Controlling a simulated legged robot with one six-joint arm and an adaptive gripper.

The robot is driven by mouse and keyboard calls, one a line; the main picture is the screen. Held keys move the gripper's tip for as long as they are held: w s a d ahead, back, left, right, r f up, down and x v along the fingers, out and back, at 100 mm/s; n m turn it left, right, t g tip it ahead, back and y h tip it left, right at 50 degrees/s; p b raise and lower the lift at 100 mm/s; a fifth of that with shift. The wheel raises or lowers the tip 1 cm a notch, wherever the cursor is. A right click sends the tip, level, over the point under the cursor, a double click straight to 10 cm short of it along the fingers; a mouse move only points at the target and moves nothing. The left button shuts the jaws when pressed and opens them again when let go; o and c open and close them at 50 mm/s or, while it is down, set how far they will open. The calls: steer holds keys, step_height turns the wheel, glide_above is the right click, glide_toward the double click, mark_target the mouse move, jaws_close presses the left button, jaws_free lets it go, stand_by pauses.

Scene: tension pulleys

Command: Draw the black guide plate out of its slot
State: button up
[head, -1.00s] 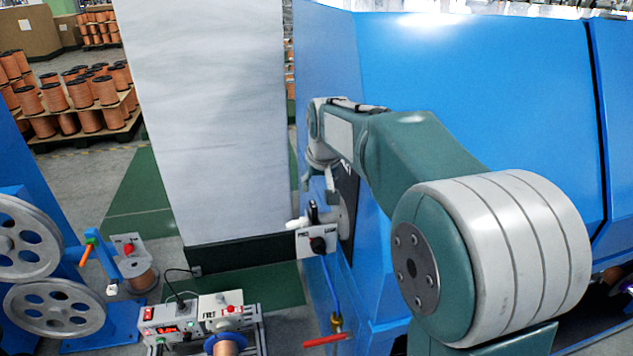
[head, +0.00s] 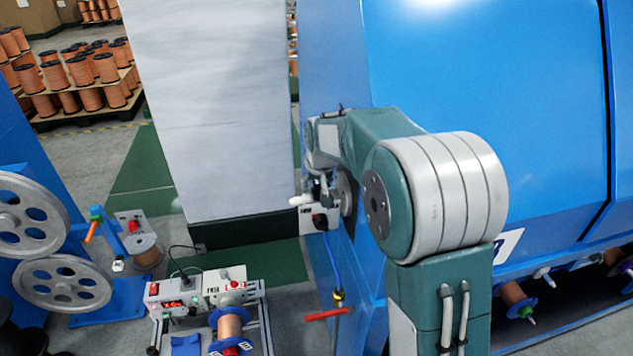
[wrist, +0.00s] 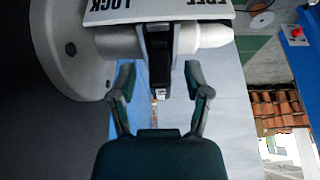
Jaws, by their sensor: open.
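The black guide plate (wrist: 159,62) stands up out of a white shaft-like part (wrist: 205,42) in the wrist view, just below a white label plate reading LOCK and FREE (wrist: 150,10). My gripper (wrist: 160,80) is open, with one finger on each side of the guide plate. A gap shows between the plate and each finger. In the head view my gripper (head: 322,184) is down at the small white unit (head: 308,222) on the blue machine's side. There my fingers largely hide the guide plate.
A grey pulley wheel (wrist: 75,45) is close on the left in the wrist view. The blue machine (head: 480,110) fills the right of the head view. A control box with a copper spool (head: 229,326) and a red-handled valve (head: 327,315) stand lower down.

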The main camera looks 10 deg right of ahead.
steer(key=shift+a, duration=0.1)
jaws_close()
steer(key=shift+r, duration=2.1)
steer(key=shift+r, duration=1.05)
steer(key=shift+r, duration=0.1)
steer(key=shift+r, duration=1.9)
